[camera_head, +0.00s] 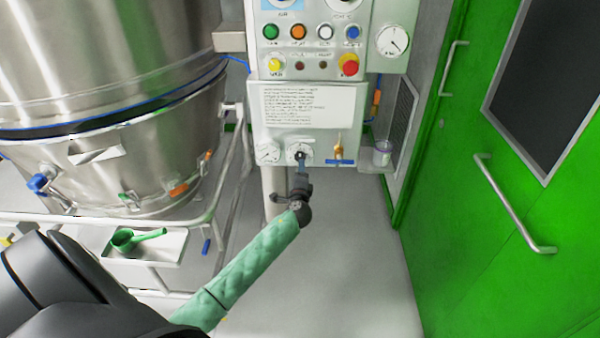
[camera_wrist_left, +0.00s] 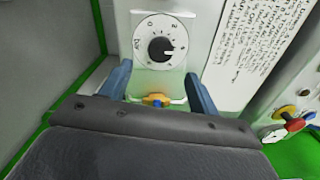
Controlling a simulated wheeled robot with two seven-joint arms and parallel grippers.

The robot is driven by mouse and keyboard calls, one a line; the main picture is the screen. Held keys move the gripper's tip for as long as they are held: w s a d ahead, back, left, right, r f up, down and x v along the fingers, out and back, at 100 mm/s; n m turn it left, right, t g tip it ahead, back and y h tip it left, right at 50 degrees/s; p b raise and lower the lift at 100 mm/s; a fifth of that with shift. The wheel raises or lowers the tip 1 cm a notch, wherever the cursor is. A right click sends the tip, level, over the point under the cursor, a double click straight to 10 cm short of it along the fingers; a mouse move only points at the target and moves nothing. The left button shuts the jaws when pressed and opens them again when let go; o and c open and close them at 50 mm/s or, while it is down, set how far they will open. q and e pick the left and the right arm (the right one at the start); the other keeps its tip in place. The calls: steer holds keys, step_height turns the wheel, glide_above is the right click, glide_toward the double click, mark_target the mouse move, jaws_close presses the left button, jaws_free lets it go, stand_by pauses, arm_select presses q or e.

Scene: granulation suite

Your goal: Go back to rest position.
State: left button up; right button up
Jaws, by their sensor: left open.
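My left gripper (camera_head: 300,170) reaches in on a green-sleeved arm, just below and in front of a round white dial with a black knob (camera_head: 299,153) on the grey panel. In the left wrist view the blue fingers (camera_wrist_left: 158,88) are spread apart with nothing held between them. The dial (camera_wrist_left: 146,26) shows just beyond the fingertips, its black knob clear of both fingers. A small yellow and blue part (camera_wrist_left: 157,101) shows between the fingers. I cannot tell whether a finger touches the panel. My right gripper is not in view.
A steel vessel (camera_head: 110,130) and railing (camera_head: 232,165) stand left. A green door (camera_head: 470,215) stands right. Floor below the panel is clear.

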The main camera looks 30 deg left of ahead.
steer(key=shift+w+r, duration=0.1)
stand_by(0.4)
arm_select(q)
steer(key=s+d+n+g+h+p, duration=0.2)
steer(key=s+d+n+g+h, duration=0.8)
steer(key=s+d, duration=1.9)
steer(key=s+d+f+g, duration=0.1)
steer(key=s+d+f, duration=0.1)
steer(key=s, duration=0.7)
steer(key=s+d+f+n+g+h, duration=0.1)
steer(key=s+d+f+g, duration=0.1)
steer(key=s, duration=0.7)
steer(key=shift+s+d+f+p, duration=0.4)
steer(key=shift+d+f, duration=0.1)
steer(key=shift+d, duration=0.15)
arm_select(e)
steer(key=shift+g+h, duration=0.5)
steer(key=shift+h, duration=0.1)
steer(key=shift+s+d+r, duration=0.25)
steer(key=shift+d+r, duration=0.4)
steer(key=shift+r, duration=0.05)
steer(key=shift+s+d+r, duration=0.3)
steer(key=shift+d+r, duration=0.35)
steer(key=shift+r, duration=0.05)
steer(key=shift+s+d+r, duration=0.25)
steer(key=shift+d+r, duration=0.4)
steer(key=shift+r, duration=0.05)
